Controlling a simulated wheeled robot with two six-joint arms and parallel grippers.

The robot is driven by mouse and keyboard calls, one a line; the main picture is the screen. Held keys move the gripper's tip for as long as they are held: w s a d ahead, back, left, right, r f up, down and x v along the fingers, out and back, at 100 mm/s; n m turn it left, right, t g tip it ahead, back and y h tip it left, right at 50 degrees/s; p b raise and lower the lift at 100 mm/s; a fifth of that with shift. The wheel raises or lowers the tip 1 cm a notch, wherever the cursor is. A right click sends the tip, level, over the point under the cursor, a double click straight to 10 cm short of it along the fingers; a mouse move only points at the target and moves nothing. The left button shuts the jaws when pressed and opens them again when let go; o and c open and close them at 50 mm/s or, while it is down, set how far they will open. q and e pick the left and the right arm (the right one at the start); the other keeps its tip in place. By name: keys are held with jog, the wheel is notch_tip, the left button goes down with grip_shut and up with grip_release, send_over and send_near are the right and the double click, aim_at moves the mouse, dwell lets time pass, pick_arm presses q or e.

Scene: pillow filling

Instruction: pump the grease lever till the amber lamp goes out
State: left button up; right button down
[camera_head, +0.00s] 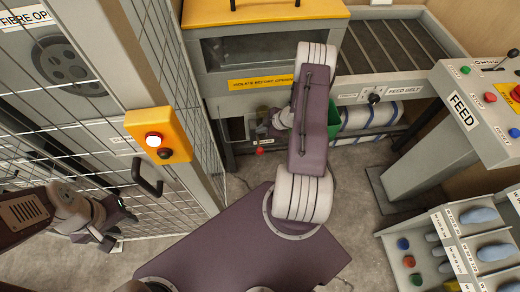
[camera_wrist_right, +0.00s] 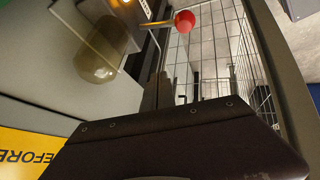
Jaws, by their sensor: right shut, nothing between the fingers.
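The grease lever shows in the head view as a red knob (camera_head: 259,151) low under the yellow-topped machine. In the right wrist view the red ball (camera_wrist_right: 184,21) ends a thin rod near the top. Beside the rod, at the top edge, a small amber light (camera_wrist_right: 146,8) glows. An olive, rounded reservoir (camera_wrist_right: 98,52) is left of it. My right gripper (camera_wrist_right: 180,125) is shut and empty, apart from the knob in the wrist picture; my arm partly hides it in the head view. My left gripper (camera_head: 117,225) looks open and empty by the mesh fence.
A mesh fence (camera_head: 95,150) and an orange box (camera_head: 158,135) with a lit red button stand at left. The feed console (camera_head: 440,130) and a parts rack (camera_head: 432,262) stand at right.

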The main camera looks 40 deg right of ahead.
jog(key=b, duration=0.5)
send_over(262, 153)
jog(key=w+d, duration=0.1)
jog(key=w, duration=0.1)
notch_tip(262, 153, down, 6)
jog(key=shift+w+d+r, duration=0.1)
jog(key=shift+s+f+b, duration=0.3)
jog(key=shift+f+b, duration=0.4)
jog(key=shift+f, duration=0.25)
dwell(0.4)
jog(key=shift+a+f, duration=0.2)
jog(key=shift+f, duration=0.2)
jog(key=shift+s+a+f+b, duration=0.1)
jog(key=shift+s+f+b, duration=0.15)
jog(key=shift+f+b, duration=0.6)
jog(key=shift+s+a+f+b, duration=0.15)
jog(key=shift+s+f+b, duration=0.05)
jog(key=shift+f+b, duration=0.65)
jog(key=shift+s+a+f+b, duration=0.1)
jog(key=shift+s+f+b, duration=0.15)
jog(key=shift+f+b, duration=0.6)
dwell(2.4)
